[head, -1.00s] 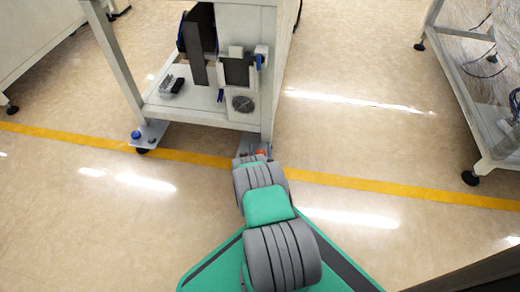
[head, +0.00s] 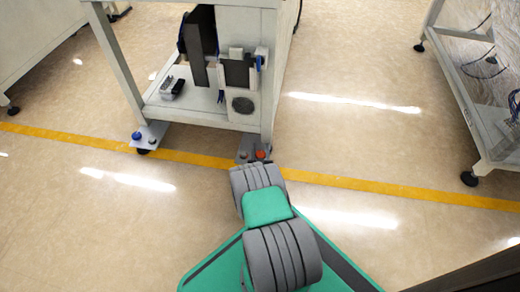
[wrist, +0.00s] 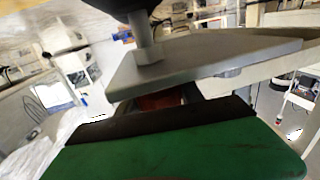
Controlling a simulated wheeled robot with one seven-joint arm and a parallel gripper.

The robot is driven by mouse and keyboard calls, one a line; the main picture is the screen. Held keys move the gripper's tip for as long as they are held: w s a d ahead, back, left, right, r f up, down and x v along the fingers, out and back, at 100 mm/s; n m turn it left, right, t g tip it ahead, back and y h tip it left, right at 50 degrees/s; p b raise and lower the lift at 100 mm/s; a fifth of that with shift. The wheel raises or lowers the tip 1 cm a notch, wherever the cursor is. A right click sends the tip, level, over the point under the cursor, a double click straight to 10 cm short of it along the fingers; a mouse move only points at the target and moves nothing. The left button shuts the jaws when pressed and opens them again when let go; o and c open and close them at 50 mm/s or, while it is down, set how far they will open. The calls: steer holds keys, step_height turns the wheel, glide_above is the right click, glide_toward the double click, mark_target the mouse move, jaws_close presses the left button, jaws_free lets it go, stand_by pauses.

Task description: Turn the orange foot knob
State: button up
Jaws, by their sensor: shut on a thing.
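The orange foot knob (head: 261,155) sits on a grey foot plate (head: 243,157) at the near right leg of the machine frame. In the wrist view the plate (wrist: 200,62) fills the upper middle, with a metal bolt through it. The knob shows there as a dark red-orange patch (wrist: 160,101), mostly hidden below the plate edge. My gripper (wrist: 160,106), green with dark jaws, is right at the knob and shut on it. In the head view my arm hides the gripper. The knob's turn angle cannot be told.
A blue knob (head: 136,135) stands on another foot plate (head: 151,137) to the left. The machine frame (head: 205,117) rises just behind the orange knob. Another frame (head: 490,160) stands at the right. The floor between them is clear, with a yellow line (head: 370,186).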

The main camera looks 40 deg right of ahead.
steer(key=shift+s+f+m+g+h, duration=0.1)
steer(key=shift+m+g+h, duration=0.5)
steer(key=shift+g+h, duration=0.2)
steer(key=shift+s+d+f+m+g+h+b, duration=0.1)
steer(key=shift+f+m+g+h+b, duration=0.1)
steer(key=shift+m+g+h+b, duration=0.35)
steer(key=shift+s+r+m+g+h, duration=0.1)
steer(key=shift+r+m+g+h, duration=0.15)
steer(key=shift+m+g, duration=0.25)
steer(key=shift+s+d+m+g+h, duration=0.25)
steer(key=shift+m+g+h, duration=0.25)
steer(key=shift+g, duration=0.45)
steer(key=o, duration=1.4)
steer(key=shift+r, duration=0.1)
steer(key=shift+a, duration=0.1)
